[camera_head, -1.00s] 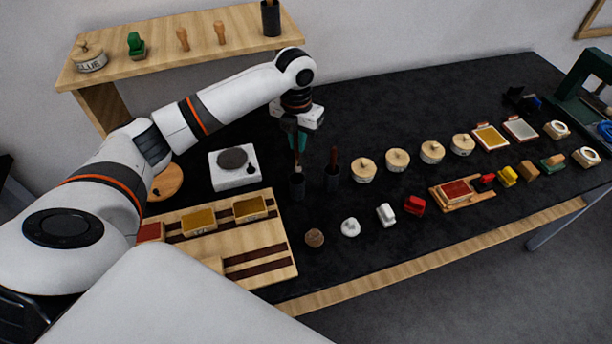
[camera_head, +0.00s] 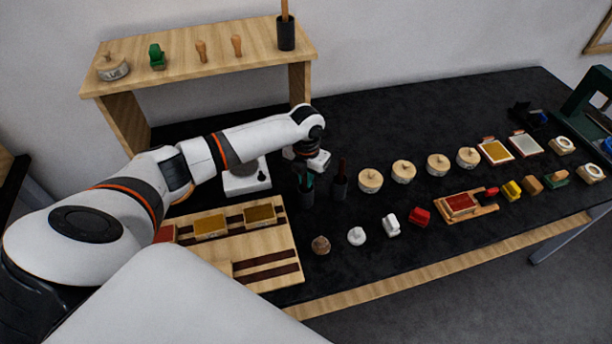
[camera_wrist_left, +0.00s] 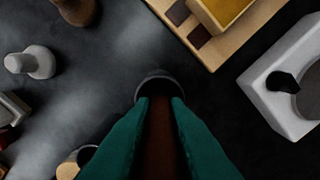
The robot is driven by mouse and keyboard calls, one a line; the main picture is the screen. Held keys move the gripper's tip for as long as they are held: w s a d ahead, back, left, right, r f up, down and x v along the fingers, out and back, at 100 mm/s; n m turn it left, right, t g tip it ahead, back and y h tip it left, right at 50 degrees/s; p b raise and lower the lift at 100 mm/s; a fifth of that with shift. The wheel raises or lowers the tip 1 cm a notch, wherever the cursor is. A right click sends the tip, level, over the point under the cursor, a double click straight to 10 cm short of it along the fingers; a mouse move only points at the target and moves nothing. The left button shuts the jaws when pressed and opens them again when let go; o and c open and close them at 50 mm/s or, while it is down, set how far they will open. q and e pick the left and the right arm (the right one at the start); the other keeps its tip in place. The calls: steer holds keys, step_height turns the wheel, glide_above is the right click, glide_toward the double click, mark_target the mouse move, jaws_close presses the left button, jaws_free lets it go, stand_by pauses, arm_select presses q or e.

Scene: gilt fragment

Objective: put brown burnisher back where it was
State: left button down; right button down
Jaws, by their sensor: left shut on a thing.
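My left gripper (camera_head: 304,182) is shut on the brown burnisher (camera_wrist_left: 160,142), whose dark brown shaft shows between the green fingers in the left wrist view. The fingers are down at the mouth of a dark cup (camera_head: 305,200) on the black table. The cup's rim shows in the left wrist view (camera_wrist_left: 157,80) just past the fingertips, with the burnisher lined up over or in it. How deep the burnisher sits is hidden. A second dark cup (camera_head: 340,190), with a dark reddish handle (camera_head: 341,168) standing in it, is close on the right. My right gripper is not in view.
A white device (camera_head: 247,182) and a striped wooden board (camera_head: 245,265) with trays stand left of the cup. Small stamps and knobs (camera_head: 356,236) lie in front; round lidded pots (camera_head: 370,180) stand right. A wooden shelf (camera_head: 205,62) holds another cup (camera_head: 286,35).

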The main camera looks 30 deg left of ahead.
arm_select(q)
steer(key=c, duration=1.4)
jaws_free()
steer(key=shift+f, duration=0.1)
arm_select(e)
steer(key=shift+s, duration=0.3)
